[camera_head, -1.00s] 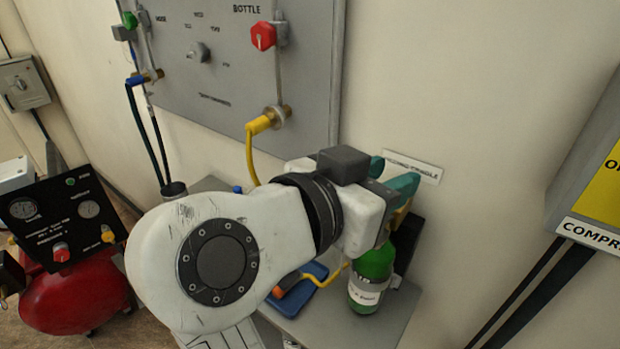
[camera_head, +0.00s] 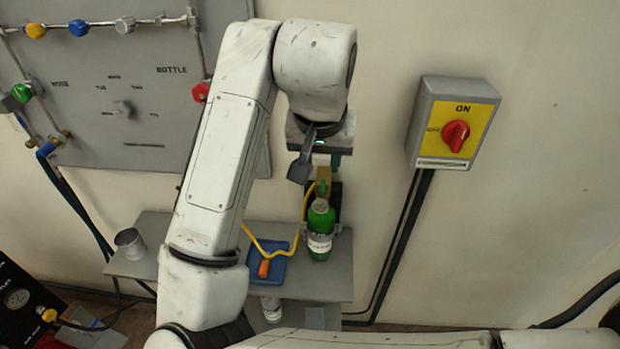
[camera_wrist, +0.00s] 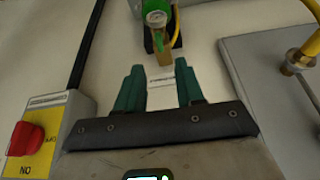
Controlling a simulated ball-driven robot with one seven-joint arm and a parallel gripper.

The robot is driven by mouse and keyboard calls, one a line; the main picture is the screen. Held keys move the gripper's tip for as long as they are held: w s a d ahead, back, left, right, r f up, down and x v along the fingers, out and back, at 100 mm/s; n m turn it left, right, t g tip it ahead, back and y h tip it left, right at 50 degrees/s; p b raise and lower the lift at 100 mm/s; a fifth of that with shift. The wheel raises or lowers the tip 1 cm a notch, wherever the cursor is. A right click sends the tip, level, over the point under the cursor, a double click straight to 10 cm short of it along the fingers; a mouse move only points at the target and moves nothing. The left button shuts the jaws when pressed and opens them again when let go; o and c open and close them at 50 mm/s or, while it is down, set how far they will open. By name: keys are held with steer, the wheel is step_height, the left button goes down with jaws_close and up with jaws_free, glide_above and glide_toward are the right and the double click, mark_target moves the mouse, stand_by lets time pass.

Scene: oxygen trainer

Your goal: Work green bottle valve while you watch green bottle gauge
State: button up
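The green bottle (camera_head: 320,232) stands upright on the grey shelf in the head view, with its valve and a yellow hose at the top. In the wrist view the bottle's green top with a round pale-faced gauge (camera_wrist: 156,17) shows at the upper middle, above a brass-coloured part (camera_wrist: 163,58). The gauge reading is too small to tell. My gripper (camera_wrist: 158,85) is open and empty, its two green fingers apart, with the valve parts beyond the fingertips and not between them. In the head view my wrist is above the bottle, and the fingers are mostly hidden.
A grey shelf (camera_head: 222,272) carries a blue tray (camera_head: 272,266) with an orange-handled item and a metal cup (camera_head: 130,243). A grey panel (camera_head: 150,100) with coloured valves is on the left wall. A yellow switch box (camera_head: 455,122) with a red knob is to the right.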

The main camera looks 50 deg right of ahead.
mark_target(322, 184)
steer(key=x, duration=0.8)
steer(key=shift+w+d+f, duration=0.1)
steer(key=shift+d+f, duration=0.1)
steer(key=shift+f, duration=0.1)
jaws_close()
